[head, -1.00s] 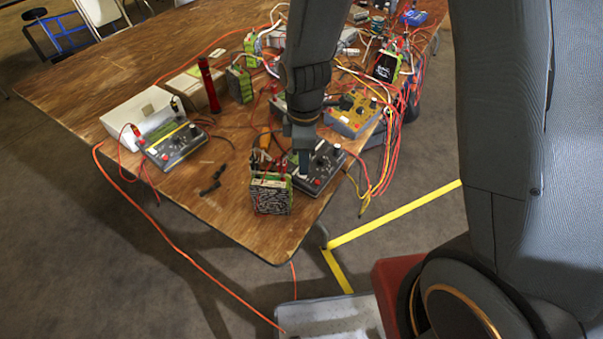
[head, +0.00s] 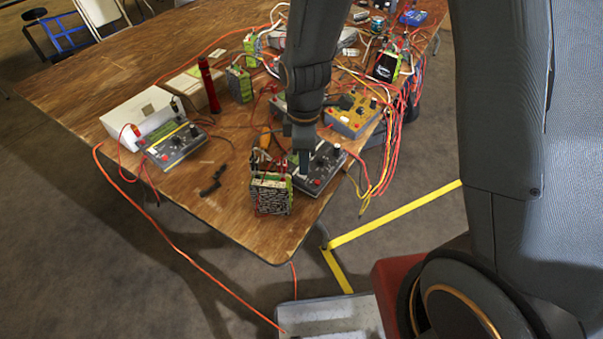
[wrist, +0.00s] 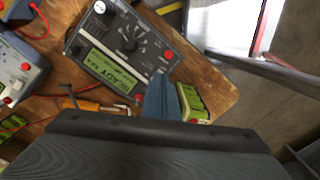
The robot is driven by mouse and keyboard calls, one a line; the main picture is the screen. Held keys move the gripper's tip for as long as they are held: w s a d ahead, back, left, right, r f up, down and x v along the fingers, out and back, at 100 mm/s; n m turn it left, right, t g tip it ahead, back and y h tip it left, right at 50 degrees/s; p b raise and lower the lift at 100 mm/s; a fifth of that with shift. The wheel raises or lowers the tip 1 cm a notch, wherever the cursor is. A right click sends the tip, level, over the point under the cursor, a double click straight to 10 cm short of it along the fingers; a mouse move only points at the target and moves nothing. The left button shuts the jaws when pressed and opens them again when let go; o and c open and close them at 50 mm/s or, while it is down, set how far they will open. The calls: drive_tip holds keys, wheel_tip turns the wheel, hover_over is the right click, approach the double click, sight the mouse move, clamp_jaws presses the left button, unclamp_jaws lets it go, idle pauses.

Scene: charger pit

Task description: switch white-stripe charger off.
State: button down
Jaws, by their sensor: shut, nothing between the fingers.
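A dark charger (head: 325,163) with a dial, knobs and red buttons sits near the table's front corner. In the wrist view the same charger (wrist: 118,45) shows a lit green display that seems to read READY. My gripper (head: 304,172) is shut and empty, pointing down at this charger's near left part. In the wrist view its fingertips (wrist: 160,80) are over the charger's edge, between a red button and a green battery pack (wrist: 193,103). I cannot tell whether they touch. The fingers hide part of that edge.
A battery pack (head: 270,193) stands close beside the charger. A yellow-striped charger (head: 175,143) is at the left and a tan-yellow charger (head: 350,117) behind. Red and yellow cables (head: 388,165) hang over the right edge. Bare tabletop (head: 225,215) lies front left.

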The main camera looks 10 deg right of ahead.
drive_tip(key=shift+f+b, duration=0.4)
drive_tip(key=shift+f, duration=0.45)
idle(0.7)
drive_tip(key=shift+r, duration=0.15)
wheel_tip(320, 180, up, 7)
drive_tip(key=p, duration=0.6)
idle(0.6)
drive_tip(key=s+d+r+m+b, duration=0.1)
drive_tip(key=s+d+r+m, duration=0.2)
drive_tip(key=d+m, duration=0.3)
drive_tip(key=s+d+r+m+t, duration=0.1)
drive_tip(key=s+d+r+m, duration=0.3)
drive_tip(key=m, duration=0.6)
wheel_tip(320, 180, up, 2)
drive_tip(key=d, duration=0.2)
drive_tip(key=shift+s+d+b, duration=0.3)
drive_tip(key=shift+d+b, duration=0.05)
drive_tip(key=shift+b, duration=0.05)
drive_tip(key=shift+a+r, duration=0.1)
idle(1.3)
